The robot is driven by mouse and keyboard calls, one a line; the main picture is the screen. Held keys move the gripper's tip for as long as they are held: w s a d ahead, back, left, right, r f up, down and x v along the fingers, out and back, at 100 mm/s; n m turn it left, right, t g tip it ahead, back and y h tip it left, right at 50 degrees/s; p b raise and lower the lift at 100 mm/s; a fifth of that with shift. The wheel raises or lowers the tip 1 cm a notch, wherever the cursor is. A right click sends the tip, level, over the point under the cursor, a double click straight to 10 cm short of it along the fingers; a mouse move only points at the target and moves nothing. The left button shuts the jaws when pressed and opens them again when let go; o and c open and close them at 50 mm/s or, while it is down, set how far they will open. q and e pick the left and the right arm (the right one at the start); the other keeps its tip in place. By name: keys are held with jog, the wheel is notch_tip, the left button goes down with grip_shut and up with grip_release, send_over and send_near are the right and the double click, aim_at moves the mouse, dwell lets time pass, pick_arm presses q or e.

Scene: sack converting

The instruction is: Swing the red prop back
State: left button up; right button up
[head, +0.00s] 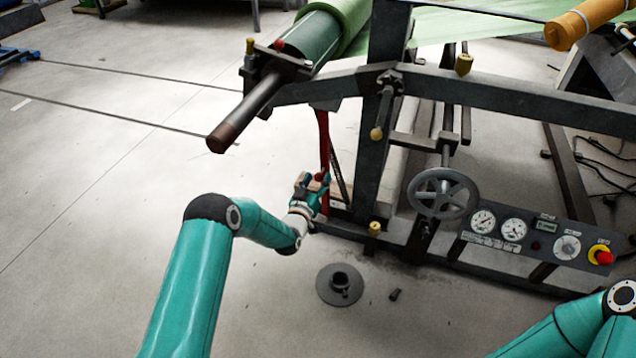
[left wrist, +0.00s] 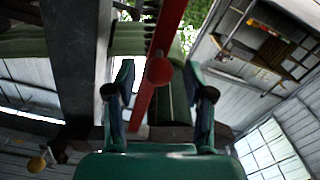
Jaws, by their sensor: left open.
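The red prop (head: 323,140) stands nearly upright under the roll shaft, beside the dark machine frame, in the head view. My left gripper (head: 313,184) is at its lower part, around a red knob. In the left wrist view the red prop (left wrist: 166,40) runs up between the fingers of my left gripper (left wrist: 158,90), with its round red knob (left wrist: 159,71) between the fingertips. The fingers are open, with gaps on both sides of the knob. Of my right arm only teal links show at the lower right; its gripper is out of view.
The roll shaft (head: 245,112) with a green roll (head: 335,25) juts out above. A handwheel (head: 442,193) and a gauge panel (head: 540,240) with a red button are to the right. A dark round base (head: 339,285) lies on the floor. Open floor is at left.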

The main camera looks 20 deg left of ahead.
pick_arm(q)
jog(key=shift+w, duration=0.55)
grip_shut()
